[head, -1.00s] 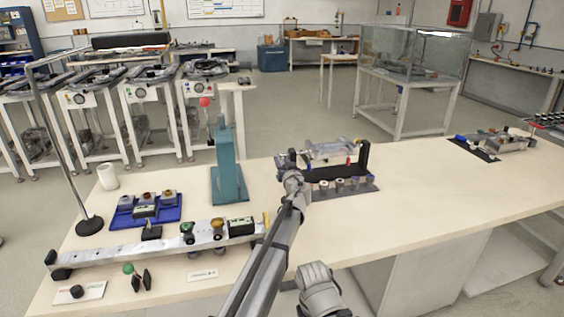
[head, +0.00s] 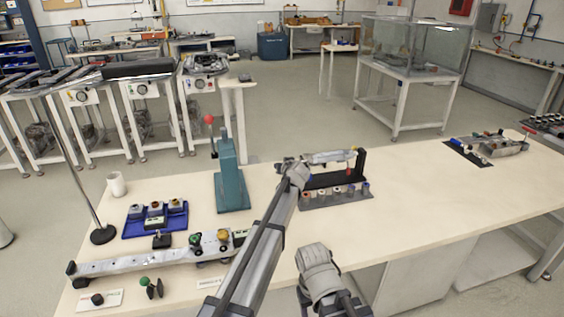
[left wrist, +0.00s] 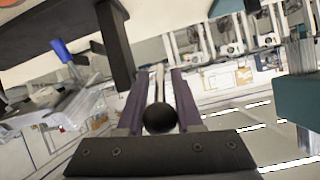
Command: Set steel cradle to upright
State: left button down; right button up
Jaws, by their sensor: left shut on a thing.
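The steel cradle (head: 328,157) is a pale metal piece in a black stand (head: 361,164) near the middle of the bench. Its upper face looks nearly level and is seen almost edge-on. My left gripper (head: 298,162) is at the cradle's left end, and its fingertips are hard to make out there. In the left wrist view my left gripper (left wrist: 160,90) is shut on a black ball knob (left wrist: 159,118). Whether the knob is fixed to the cradle is hidden. Part of my right arm shows at the bottom centre, but no right gripper fingers.
A teal press (head: 231,177) stands left of the cradle. A row of small cups (head: 337,193) lies in front of it. A blue tray (head: 139,232) and a long metal rail (head: 130,262) are at the left. The bench to the right is clear up to another fixture (head: 490,146).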

pick_arm(q)
jog(key=shift+w+r+g+p, duration=0.2)
jog(key=shift+r+g+p, duration=0.2)
jog(key=shift+g+p, duration=0.65)
jog(key=shift+a+t+p, duration=0.1)
jog(key=shift+t+p, duration=0.15)
jog(key=shift+p, duration=0.05)
jog(key=c, duration=0.6)
grip_release()
jog(key=shift+s, duration=0.1)
jog(key=p+v, duration=0.4)
jog(key=v, duration=0.3)
jog(key=shift+s+r, duration=0.2)
jog(key=shift+s, duration=0.1)
